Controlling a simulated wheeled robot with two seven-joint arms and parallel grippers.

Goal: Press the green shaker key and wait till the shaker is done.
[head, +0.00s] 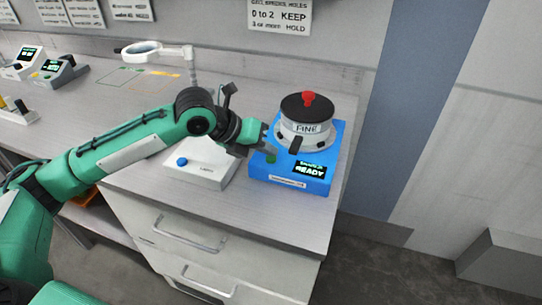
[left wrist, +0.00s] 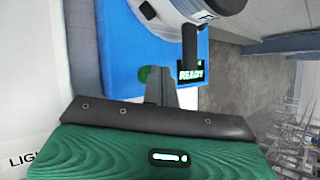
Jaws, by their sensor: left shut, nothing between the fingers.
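The blue shaker (head: 328,150) stands at the right end of the bench. A round sieve stack (head: 305,120) labelled "FINE" with a black lid and red knob sits on it. Its small screen (head: 309,170) reads "READY"; the screen also shows in the left wrist view (left wrist: 190,74). The green key (head: 271,158) is left of the screen; in the left wrist view the green key (left wrist: 150,74) is partly hidden behind my fingers. My left gripper (head: 258,150) is shut and empty, just by the key; I cannot tell whether it touches. My right gripper is not in view.
A white box (head: 205,172) with a blue button, labelled "LIGHT", stands left of the shaker, beneath my left arm. A ring magnifier (head: 142,48) and other devices (head: 60,70) stand farther left. The bench's right edge lies close to the shaker.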

